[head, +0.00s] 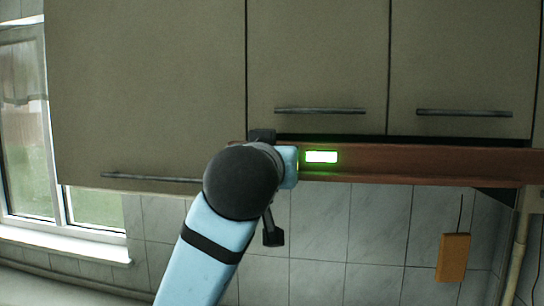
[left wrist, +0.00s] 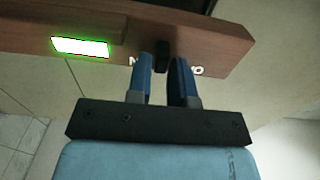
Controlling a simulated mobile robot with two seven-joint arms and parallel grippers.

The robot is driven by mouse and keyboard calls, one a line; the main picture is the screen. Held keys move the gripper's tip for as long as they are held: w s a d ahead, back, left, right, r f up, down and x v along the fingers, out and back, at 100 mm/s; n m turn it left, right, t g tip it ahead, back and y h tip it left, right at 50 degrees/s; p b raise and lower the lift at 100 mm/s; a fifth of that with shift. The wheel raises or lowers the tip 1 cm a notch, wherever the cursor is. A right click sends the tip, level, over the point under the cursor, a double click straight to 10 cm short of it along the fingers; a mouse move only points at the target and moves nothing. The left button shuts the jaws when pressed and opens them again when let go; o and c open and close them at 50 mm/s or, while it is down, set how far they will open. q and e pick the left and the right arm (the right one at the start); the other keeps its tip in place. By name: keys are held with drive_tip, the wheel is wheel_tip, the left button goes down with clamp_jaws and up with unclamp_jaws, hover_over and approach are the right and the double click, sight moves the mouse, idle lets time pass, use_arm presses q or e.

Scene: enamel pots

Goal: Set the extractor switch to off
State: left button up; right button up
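The extractor is a brown wooden panel (head: 420,166) under the cupboards, with a white lamp lit with a green edge (head: 321,157). In the left wrist view the lamp (left wrist: 80,47) is at the left of the panel (left wrist: 215,42). A small black switch (left wrist: 162,54) stands out from the panel. White lettering beside it is partly hidden by my fingers. My left gripper (left wrist: 164,66) has its two blue fingers apart, one on each side of the switch; I cannot tell whether either touches it. In the head view my left arm hides the fingers and switch. My right gripper is out of view.
Beige cupboard doors (head: 318,60) with bar handles (head: 320,110) are above and left of the panel. Below is a grey tiled wall (head: 350,235) with an orange-brown board (head: 453,258) hanging at the right. A window (head: 30,140) is at the left.

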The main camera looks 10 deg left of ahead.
use_arm(q)
clamp_jaws()
drive_tip(key=shift+w+a, duration=0.1)
drive_tip(key=shift+a, duration=1)
drive_tip(key=shift+o, duration=2.1)
unclamp_jaws()
drive_tip(key=shift+d, duration=0.1)
